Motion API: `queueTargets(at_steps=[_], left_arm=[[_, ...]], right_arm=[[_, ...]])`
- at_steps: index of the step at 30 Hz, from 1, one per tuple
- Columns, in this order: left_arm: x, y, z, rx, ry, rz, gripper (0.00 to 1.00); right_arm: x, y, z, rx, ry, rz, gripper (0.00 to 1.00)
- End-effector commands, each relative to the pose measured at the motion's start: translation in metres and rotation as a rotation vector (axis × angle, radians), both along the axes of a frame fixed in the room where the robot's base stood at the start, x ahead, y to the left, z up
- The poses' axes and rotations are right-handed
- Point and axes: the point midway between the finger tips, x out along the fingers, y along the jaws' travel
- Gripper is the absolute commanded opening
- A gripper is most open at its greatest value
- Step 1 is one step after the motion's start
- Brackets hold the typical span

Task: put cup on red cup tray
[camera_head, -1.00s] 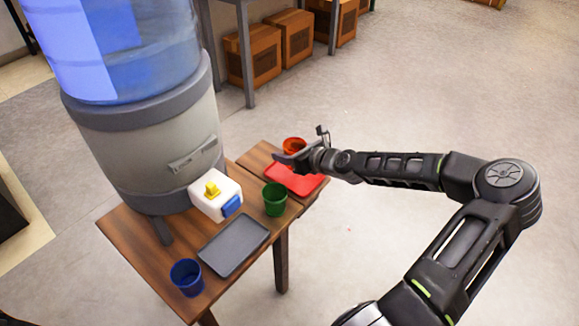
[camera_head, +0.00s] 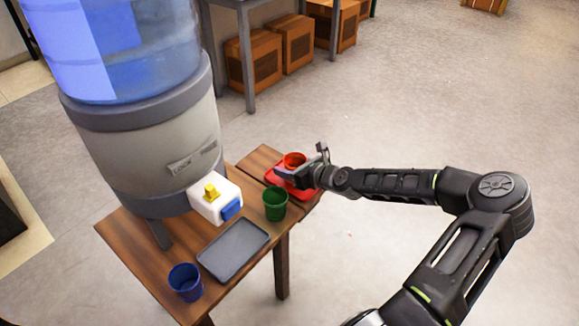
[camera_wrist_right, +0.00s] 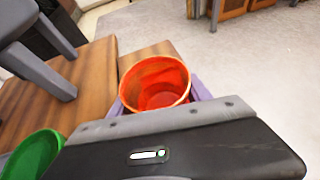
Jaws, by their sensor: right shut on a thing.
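My right gripper (camera_head: 296,171) is shut on the red cup (camera_head: 294,160) at the right end of the wooden table. The cup is upright and looks empty in the right wrist view (camera_wrist_right: 155,85), with the fingers on either side of it. The red tray (camera_head: 274,181) lies under the cup and the gripper, which hide part of it. The cup is over the tray; I cannot tell whether its base touches. My left gripper is not in view.
A green cup (camera_head: 275,204) stands close to the red tray. A grey tray (camera_head: 233,249) and a blue cup (camera_head: 186,283) are nearer the front. A large water dispenser (camera_head: 150,140) with a white tap block (camera_head: 207,203) stands behind. The floor to the right is clear.

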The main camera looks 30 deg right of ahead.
Motion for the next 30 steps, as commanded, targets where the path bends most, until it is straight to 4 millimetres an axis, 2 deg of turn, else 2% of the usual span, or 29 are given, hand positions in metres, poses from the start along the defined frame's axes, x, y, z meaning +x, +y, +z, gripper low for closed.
queueTargets(at_steps=[3, 4, 7, 17, 20, 26, 30], left_arm=[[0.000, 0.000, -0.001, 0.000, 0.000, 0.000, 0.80], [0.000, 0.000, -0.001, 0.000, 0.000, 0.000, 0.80], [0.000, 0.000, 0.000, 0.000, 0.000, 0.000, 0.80], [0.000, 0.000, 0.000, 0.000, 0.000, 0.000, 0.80], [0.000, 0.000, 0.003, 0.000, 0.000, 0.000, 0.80], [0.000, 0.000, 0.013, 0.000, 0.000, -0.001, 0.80], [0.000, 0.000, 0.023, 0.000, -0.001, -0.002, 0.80]], right_arm=[[0.000, 0.000, -0.003, 0.000, -0.001, 0.000, 0.11], [0.000, 0.000, -0.003, 0.000, 0.000, 0.000, 0.57], [0.000, 0.000, -0.003, -0.001, 0.000, 0.000, 0.65], [0.000, 0.000, 0.000, -0.001, 0.000, 0.000, 0.66], [-0.005, -0.001, 0.004, 0.000, 0.001, -0.001, 0.66], [-0.031, -0.005, 0.017, 0.004, 0.001, -0.005, 0.66], [-0.057, -0.008, 0.030, 0.003, 0.001, -0.005, 0.66]])
